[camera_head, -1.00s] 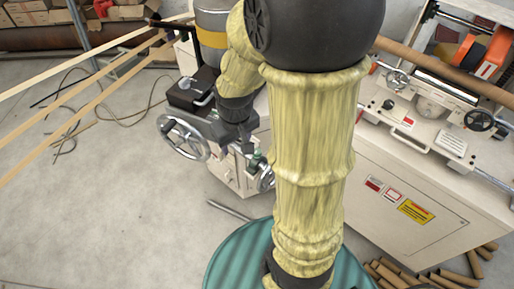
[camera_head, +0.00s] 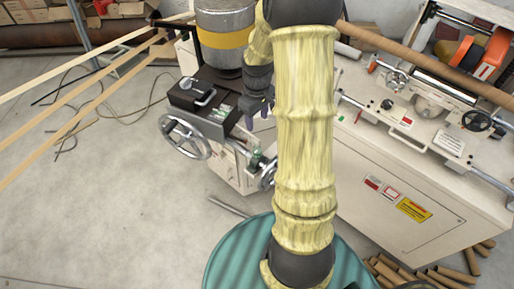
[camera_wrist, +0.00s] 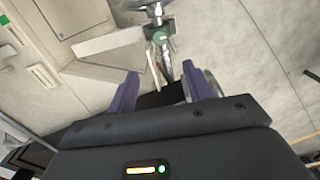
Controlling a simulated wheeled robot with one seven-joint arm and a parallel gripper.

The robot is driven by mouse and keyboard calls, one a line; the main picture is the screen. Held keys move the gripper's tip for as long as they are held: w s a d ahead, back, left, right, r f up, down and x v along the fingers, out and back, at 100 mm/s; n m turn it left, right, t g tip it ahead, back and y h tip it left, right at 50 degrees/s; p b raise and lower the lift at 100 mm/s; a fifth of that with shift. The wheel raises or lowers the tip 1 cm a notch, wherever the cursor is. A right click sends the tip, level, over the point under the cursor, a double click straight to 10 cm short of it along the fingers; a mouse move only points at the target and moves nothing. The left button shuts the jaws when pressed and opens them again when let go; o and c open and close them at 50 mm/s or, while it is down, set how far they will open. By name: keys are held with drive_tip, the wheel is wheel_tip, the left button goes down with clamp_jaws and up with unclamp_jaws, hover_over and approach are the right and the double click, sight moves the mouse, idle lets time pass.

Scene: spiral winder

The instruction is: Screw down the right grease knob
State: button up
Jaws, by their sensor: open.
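My gripper (camera_head: 260,112) hangs fingers-down just right of the black machine head (camera_head: 205,93) in the head view. In the wrist view its two purple fingers (camera_wrist: 160,80) are spread with nothing held between them. A small green fitting (camera_head: 257,160) sits on the machine's side, below the gripper in the head view. A round green fitting (camera_wrist: 160,37) on a metal stem lies beyond the fingertips in the wrist view, apart from them. I cannot tell for certain which part is the right grease knob; my arm hides some of the machine.
A large handwheel (camera_head: 185,137) stands left of the machine head, and a smaller wheel (camera_head: 267,176) is below the gripper. A grey drum with a yellow band (camera_head: 224,42) stands behind. The white cabinet (camera_head: 395,190) is at right. Open floor lies left.

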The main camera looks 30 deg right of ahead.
sight(257, 150)
wheel_tip(257, 150, down, 16)
drive_tip(key=shift+f+p, duration=0.15)
drive_tip(key=shift+p, duration=0.65)
drive_tip(key=shift+c, duration=0.4)
drive_tip(key=c, duration=0.9)
